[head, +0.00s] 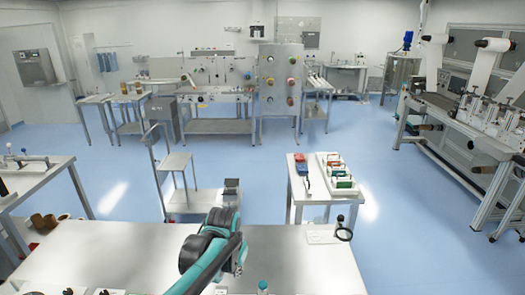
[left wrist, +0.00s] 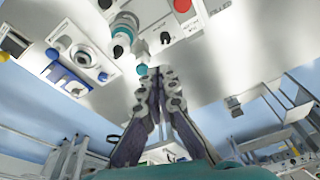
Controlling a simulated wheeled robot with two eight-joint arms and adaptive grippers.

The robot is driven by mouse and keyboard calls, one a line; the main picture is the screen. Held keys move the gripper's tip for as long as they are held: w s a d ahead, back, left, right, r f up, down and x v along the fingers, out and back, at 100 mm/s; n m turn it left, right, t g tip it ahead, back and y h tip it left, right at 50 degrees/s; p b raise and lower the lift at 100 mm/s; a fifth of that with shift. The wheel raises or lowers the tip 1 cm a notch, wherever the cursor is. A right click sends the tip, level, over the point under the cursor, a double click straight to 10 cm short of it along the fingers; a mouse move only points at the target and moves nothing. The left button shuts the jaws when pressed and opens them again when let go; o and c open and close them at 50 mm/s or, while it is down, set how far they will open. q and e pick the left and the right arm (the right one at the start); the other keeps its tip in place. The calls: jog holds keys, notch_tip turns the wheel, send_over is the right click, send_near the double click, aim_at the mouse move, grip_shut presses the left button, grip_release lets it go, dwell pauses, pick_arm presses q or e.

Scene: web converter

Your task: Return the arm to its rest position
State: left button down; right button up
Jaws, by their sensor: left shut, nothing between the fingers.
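My left arm (head: 207,262), teal and black, reaches in from the bottom of the head view over the steel table (head: 310,268). My left gripper (head: 238,267) is above the table's front middle, partly hidden by its own wrist. In the left wrist view its two fingers (left wrist: 159,72) meet at the tips, shut and empty. A small bottle with a teal cap (head: 263,287) shows at the bottom edge of the head view, to the right of the gripper. My right gripper is not in view.
Beyond the table are a grey cart (head: 180,163) and a side table (head: 300,184) with red and green items. Small devices, including a blue-handled one (left wrist: 66,79), show in the left wrist view.

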pick_arm(q)
jog(key=s+a+f+n+t+b, duration=0.2)
jog(key=s+a+f+b, duration=0.2)
jog(key=s, duration=0.5)
jog(key=s+a+f+n+t+b, duration=0.1)
jog(key=s+a+f+b, duration=0.3)
jog(key=s, duration=0.5)
jog(key=shift+s+a+f+n+t+b, duration=0.25)
jog(key=shift+a+n+t+b, duration=0.15)
jog(key=shift+a+t+b, duration=0.45)
